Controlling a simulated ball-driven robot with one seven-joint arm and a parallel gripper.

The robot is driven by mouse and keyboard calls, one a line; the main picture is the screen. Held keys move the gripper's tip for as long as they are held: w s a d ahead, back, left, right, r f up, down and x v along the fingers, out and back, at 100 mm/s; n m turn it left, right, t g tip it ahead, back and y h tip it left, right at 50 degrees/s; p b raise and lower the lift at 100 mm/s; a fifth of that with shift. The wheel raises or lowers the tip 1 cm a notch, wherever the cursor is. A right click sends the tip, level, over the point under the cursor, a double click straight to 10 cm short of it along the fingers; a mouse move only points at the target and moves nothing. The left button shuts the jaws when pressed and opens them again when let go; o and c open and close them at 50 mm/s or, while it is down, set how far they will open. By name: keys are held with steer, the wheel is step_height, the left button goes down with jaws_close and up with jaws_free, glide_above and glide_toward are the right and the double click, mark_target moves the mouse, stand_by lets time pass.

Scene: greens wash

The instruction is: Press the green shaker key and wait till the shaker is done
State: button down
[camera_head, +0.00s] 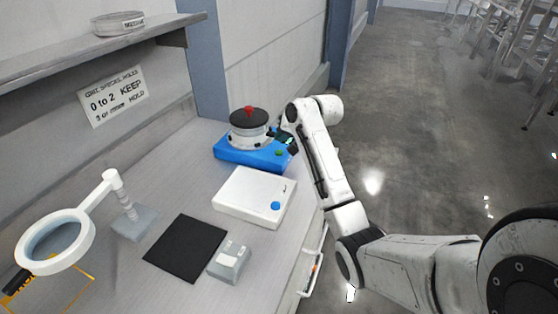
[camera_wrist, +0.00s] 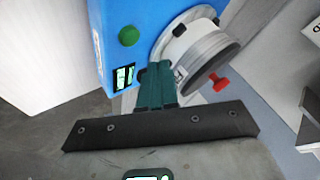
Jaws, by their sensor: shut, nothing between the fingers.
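The shaker has a blue base (camera_head: 240,153) at the back of the bench, carrying a round pale vessel with a dark lid and red knob (camera_head: 248,110). Its green key (camera_wrist: 129,36) shows on the blue face in the wrist view, and at the base's front right in the head view (camera_head: 279,153). A small lit display (camera_wrist: 124,77) sits beside the key. My gripper (camera_wrist: 157,68) is shut and empty, close to the shaker beside the display and vessel. It appears apart from the green key. In the head view my gripper is at the shaker's right side, partly hidden by my arm.
A white box with a blue button (camera_head: 253,196) stands in front of the shaker. A black mat (camera_head: 186,248), a small grey device (camera_head: 230,260) and a ring magnifier (camera_head: 55,240) are nearer. A shelf (camera_head: 100,45) overhangs the left. Open floor lies right.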

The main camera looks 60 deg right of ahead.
mark_target(282, 153)
steer(key=shift+f, duration=1.3)
steer(key=shift+f, duration=0.1)
stand_by(0.9)
steer(key=shift+f, duration=0.3)
